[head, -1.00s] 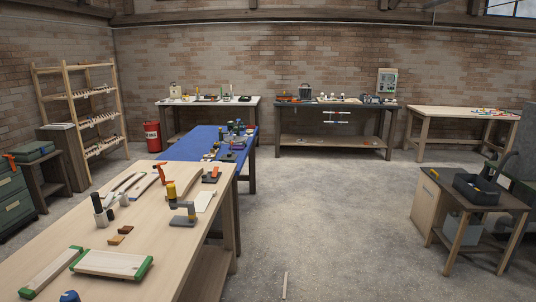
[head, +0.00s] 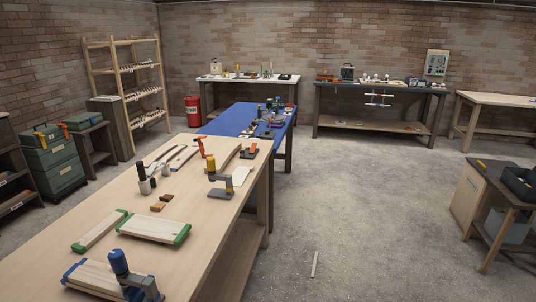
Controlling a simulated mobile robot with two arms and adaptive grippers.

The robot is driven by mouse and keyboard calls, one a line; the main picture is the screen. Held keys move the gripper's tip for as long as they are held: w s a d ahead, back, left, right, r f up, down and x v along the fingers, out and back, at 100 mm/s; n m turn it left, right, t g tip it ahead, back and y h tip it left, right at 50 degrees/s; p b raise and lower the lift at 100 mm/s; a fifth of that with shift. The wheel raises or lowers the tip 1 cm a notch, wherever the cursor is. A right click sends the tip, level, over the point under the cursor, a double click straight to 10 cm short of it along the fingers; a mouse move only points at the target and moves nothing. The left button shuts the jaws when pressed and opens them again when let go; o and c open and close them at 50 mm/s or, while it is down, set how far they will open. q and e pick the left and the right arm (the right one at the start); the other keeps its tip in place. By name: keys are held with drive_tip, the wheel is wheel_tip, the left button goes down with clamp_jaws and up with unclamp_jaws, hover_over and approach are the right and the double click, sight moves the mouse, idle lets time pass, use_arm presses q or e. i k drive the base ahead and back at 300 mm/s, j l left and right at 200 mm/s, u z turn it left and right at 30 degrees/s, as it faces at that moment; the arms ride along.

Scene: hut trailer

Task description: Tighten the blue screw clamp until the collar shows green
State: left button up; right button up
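A clamp with a blue handle (head: 119,263) and a grey body (head: 143,286) stands at the near end of the long wooden workbench (head: 200,250). It is at the bottom of the head view, partly cut off by the frame edge. Its blue top is upright and slightly tilted. It stands at the right end of a wooden board with a blue end (head: 97,276). I cannot make out a collar or its colour. Neither of my grippers is in view.
A yellow-topped clamp (head: 218,182), an orange clamp (head: 202,147) and boards with green ends (head: 155,230) share the bench. A blue-topped table (head: 240,117) stands beyond it. The concrete floor right of the bench is clear except for a thin strip of wood (head: 314,264).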

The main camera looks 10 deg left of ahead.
sight(116, 257)
drive_tip(key=u, duration=1.25)
